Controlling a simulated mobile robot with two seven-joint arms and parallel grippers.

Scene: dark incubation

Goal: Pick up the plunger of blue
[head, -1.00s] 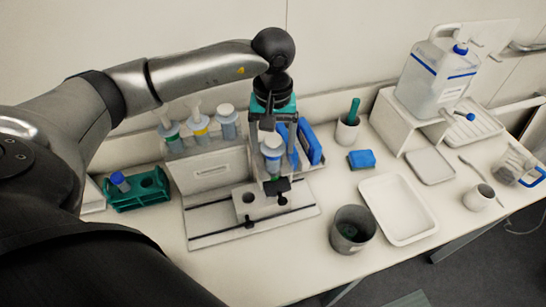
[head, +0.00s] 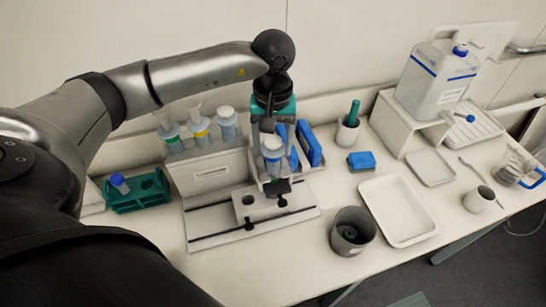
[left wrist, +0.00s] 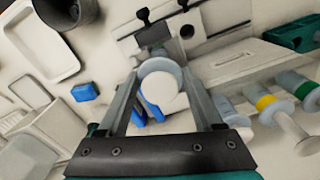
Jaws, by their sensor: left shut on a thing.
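A white-topped cylindrical piece with a blue band (head: 272,150) stands upright at the small white stand. My left gripper (head: 272,135) points down on it from above. In the left wrist view its round white top (left wrist: 162,88) lies between the two fingers of my left gripper (left wrist: 170,88), which is shut on it. The fingers hide parts of its sides, and I cannot tell whether its lower end is clear of the stand. My right gripper is not in view.
Left of it, a white rack (head: 210,170) holds green-banded and yellow-banded plungers and another bottle. A green tube rack (head: 137,195) is further left. Blue panels (head: 309,143) stand close on the right. A grey cup (head: 352,231) and white tray (head: 398,211) are to the right.

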